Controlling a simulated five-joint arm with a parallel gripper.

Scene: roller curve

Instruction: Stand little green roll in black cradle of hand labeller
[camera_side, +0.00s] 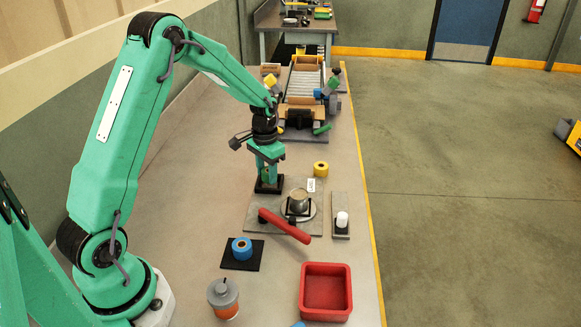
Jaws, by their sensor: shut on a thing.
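The hand labeller (262,225) is a grey base plate with a red lever (285,226), a metal cup on a round disc and a small white label. A black block (269,187), which looks like the cradle, is at the plate's back left corner. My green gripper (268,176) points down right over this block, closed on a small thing. The fingers hide that thing, so I cannot tell its colour or whether it touches the block. A small green cylinder (322,128) lies tilted by the front of the roller conveyor.
A blue roll (241,247) on a black pad, a grey-lidded jar (223,296) and a red tray (326,267) are in front. The roller conveyor (305,84) stands behind. The left tabletop is clear.

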